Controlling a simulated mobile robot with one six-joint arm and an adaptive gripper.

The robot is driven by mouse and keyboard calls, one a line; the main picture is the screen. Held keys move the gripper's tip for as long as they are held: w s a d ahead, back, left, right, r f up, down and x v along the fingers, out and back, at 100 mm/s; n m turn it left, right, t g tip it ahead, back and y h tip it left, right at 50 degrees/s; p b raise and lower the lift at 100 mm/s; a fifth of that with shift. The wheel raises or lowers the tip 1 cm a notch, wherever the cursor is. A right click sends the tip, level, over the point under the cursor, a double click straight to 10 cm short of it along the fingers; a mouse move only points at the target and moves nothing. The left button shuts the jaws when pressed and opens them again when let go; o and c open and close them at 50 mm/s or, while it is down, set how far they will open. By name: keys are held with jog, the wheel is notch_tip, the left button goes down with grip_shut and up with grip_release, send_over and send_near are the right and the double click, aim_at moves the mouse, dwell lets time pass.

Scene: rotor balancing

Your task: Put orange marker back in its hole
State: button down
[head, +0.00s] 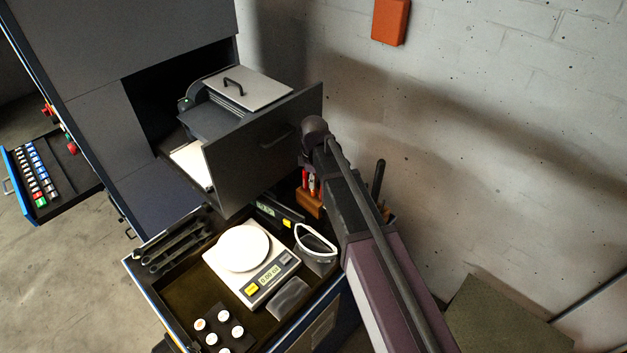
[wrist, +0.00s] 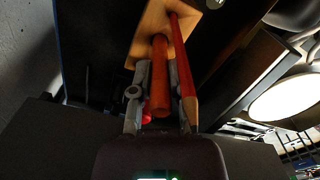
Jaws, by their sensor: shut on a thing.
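In the wrist view my gripper (wrist: 158,85) is shut on the orange marker (wrist: 160,80), with one finger on each side of it. The marker's far end overlaps the wooden holder block (wrist: 152,22); I cannot tell whether it is inside a hole or just above it. A red pen or pencil (wrist: 183,62) stands in the block right beside the marker, close to the right finger.
An open drawer front (head: 262,150) stands left of my arm. A wall (head: 480,130) is behind on the right.

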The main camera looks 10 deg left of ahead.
jog(key=c, duration=0.5)
grip_release()
jog(key=shift+c, duration=0.2)
jog(key=shift+r, duration=0.15)
